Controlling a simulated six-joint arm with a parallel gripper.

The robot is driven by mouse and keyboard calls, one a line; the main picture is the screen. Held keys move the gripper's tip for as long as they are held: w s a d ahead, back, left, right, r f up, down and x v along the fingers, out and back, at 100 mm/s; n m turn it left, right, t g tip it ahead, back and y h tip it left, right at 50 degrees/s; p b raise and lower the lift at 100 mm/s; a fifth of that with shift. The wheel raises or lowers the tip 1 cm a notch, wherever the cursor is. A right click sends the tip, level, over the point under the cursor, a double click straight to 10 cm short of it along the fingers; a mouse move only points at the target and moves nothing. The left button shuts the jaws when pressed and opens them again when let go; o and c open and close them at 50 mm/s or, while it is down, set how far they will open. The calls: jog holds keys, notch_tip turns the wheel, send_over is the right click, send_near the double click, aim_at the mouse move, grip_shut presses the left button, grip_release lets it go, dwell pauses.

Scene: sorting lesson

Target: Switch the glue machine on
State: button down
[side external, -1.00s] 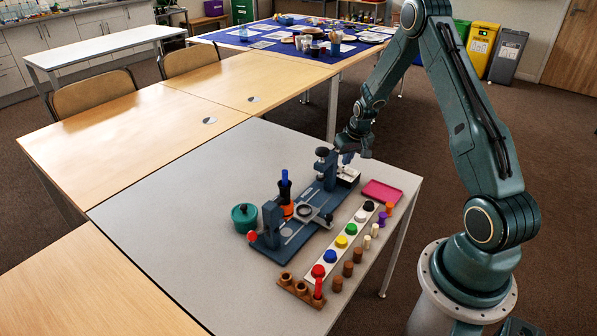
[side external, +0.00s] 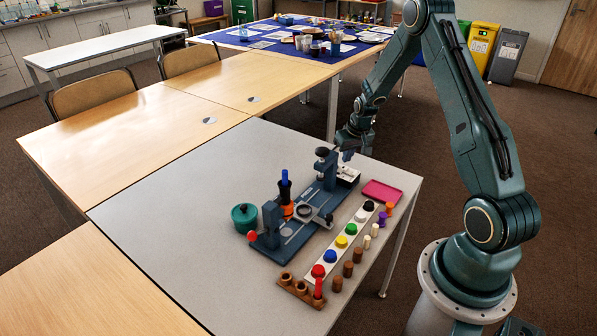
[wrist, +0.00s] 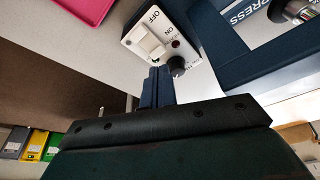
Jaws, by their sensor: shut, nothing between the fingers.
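A white control panel (wrist: 135,38) marked OFF and ON shows in the wrist view, with a pale rocker switch (wrist: 151,46), a small dark red lamp (wrist: 176,43) and a black knob (wrist: 176,65). I cannot tell which way the rocker is tipped. In the side view this small white-topped box (side external: 347,175) stands at the far end of the blue machine (side external: 309,210). My gripper (side external: 347,155) is shut and empty, just beyond the box and above it. In the wrist view its fingertips (wrist: 158,72) show close to the panel's edge, beside the knob; contact cannot be told.
A pink tray (side external: 381,191) lies right of the box. A white strip (side external: 315,270) with coloured knobs and a row of pegs run along the table's right side. A teal pot (side external: 244,218) stands left of the machine. The grey table's left part (side external: 170,225) is clear.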

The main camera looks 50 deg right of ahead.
aim_at(346, 169)
notch_tip(346, 169, up, 6)
jog(key=shift+r, duration=0.25)
dwell(0.7)
jog(key=shift+r, duration=0.1)
jog(key=s+a+r+n+t, duration=0.1)
jog(key=s+a+r+n, duration=0.3)
jog(key=a+r, duration=1.5)
jog(key=s+a+r+n, duration=0.1)
jog(key=s+a+r, duration=0.1)
jog(key=s+a, duration=0.4)
jog(key=s+a+r+n+t+y, duration=0.1)
jog(key=s+a, duration=0.5)
jog(key=s, duration=0.7)
jog(key=shift+r+t+y, duration=0.3)
jog(key=shift+r, duration=0.3)
